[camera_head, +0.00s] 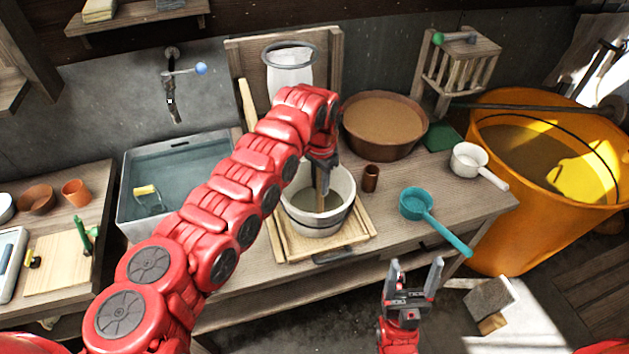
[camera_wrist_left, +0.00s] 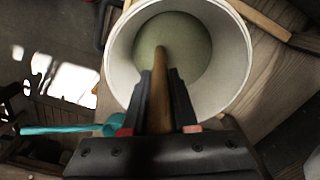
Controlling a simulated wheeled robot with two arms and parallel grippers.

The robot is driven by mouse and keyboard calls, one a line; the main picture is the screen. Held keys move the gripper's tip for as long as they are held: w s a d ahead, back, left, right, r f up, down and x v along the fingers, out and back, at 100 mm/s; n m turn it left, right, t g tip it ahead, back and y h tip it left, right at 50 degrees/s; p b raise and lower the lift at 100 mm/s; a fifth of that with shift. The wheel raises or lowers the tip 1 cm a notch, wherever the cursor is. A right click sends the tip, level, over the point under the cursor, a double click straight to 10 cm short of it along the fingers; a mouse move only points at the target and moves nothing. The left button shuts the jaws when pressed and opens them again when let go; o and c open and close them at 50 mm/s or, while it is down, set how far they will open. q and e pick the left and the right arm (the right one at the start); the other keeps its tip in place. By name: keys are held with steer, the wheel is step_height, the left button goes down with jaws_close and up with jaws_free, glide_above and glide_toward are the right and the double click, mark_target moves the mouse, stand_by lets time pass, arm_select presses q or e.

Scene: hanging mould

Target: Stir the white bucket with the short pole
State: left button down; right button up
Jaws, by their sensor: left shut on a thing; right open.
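The white bucket (camera_head: 311,211) stands upright on a wooden frame on the middle bench. Greenish-grey liquid shows inside it. My left gripper (camera_head: 323,174) is over the bucket, pointing down, shut on the short pole (camera_head: 322,194). In the left wrist view the pole (camera_wrist_left: 162,88) runs between the fingers, and its far end reaches the liquid inside the bucket (camera_wrist_left: 229,84). The pole's top is hidden by the gripper. My right gripper (camera_head: 414,277) is open and empty, in front of the bench and low to the right of the bucket.
A brown basin (camera_head: 384,146), a small brown cup (camera_head: 371,179), a teal dipper (camera_head: 415,206) and a white saucepan (camera_head: 467,158) stand right of the bucket. A water-filled sink (camera_head: 127,202) is at left. A large orange tub (camera_head: 508,226) stands at right.

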arm_select(q)
step_height(320, 180, up, 10)
steer(key=shift+r+p, duration=0.1)
steer(key=shift+p, duration=0.75)
steer(key=shift+r+p, duration=0.6)
steer(key=shift+r, duration=1.65)
